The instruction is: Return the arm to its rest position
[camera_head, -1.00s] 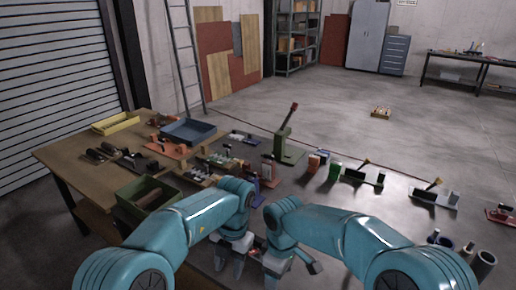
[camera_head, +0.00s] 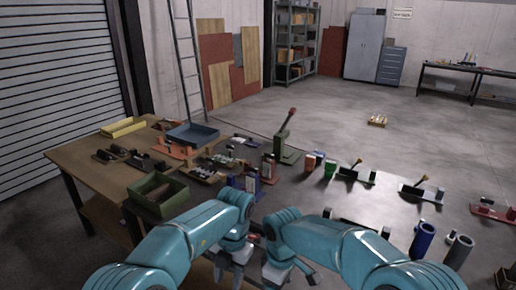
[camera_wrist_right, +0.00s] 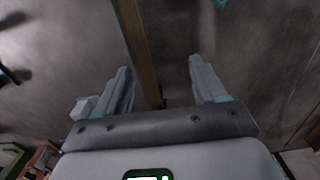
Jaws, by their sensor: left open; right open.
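My left arm comes in from the left in the head view, teal and bent, with its grey gripper (camera_head: 230,268) hanging low near the bottom middle. Its jaws are open and I see nothing between them. My right arm comes in from the right, folded the same way, with its gripper (camera_head: 288,272) just right of the left one. The right gripper's two fingers stand apart and empty in the right wrist view (camera_wrist_right: 161,72). Both grippers are close together but appear apart.
A wooden table (camera_head: 75,158) at left carries a yellow tray (camera_head: 123,127), a blue tray (camera_head: 192,134) and a green bin (camera_head: 158,194). Several small fixtures and a blue cylinder (camera_head: 422,240) stand to the right. Open grey floor (camera_head: 420,130) lies beyond.

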